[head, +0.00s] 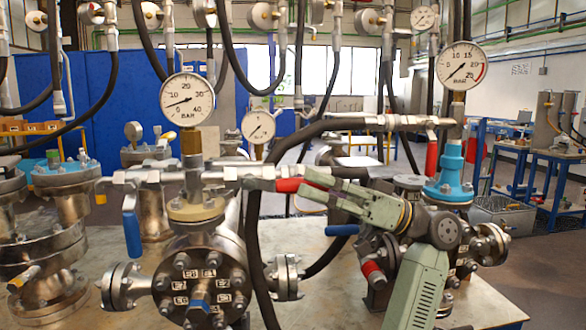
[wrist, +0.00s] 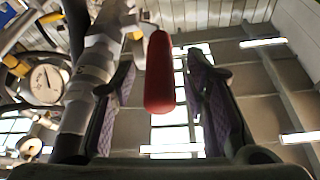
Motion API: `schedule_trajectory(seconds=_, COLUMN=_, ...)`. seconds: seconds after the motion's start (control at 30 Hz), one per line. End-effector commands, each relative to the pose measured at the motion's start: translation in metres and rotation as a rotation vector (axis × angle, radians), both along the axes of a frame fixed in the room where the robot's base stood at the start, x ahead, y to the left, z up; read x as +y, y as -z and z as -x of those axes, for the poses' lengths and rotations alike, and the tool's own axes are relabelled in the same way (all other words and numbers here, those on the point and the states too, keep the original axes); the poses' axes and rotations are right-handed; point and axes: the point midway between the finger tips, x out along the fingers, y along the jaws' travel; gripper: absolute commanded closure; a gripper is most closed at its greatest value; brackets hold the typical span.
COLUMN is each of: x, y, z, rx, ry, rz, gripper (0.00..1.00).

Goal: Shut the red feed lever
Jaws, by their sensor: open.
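A red lever (head: 289,185) lies roughly level on the silver pipework right of the left front vessel. In the wrist view, the red lever (wrist: 158,75) hangs from a silver valve fitting (wrist: 108,45) and sits between my two fingers, with a gap on each side. My gripper (head: 318,188) is open, its pale green fingers pointing left at the lever's right end. Its dark fingers stand apart in the wrist view (wrist: 163,85). The fingers hide part of the lever in the head view.
Blue handles (head: 132,234) and a black hose (head: 254,200) are close by. The left front vessel (head: 205,265) and a blue-flanged vessel (head: 449,186) flank my gripper. Pipework runs along the wrist view's left side.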

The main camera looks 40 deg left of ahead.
Motion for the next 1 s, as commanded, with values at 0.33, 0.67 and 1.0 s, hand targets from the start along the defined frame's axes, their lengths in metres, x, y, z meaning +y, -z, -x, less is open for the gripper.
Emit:
schedule_trajectory(seconds=0.33, x=0.026, y=-0.016, z=0.027, rx=0.000, ry=0.001, rz=-0.001, gripper=0.59)
schedule_trajectory(seconds=0.67, x=0.028, y=-0.016, z=0.027, rx=0.000, ry=0.001, rz=-0.001, gripper=0.61)
schedule_trajectory(seconds=1.0, x=0.027, y=-0.016, z=0.027, rx=0.000, ry=0.002, rz=-0.002, gripper=0.83)
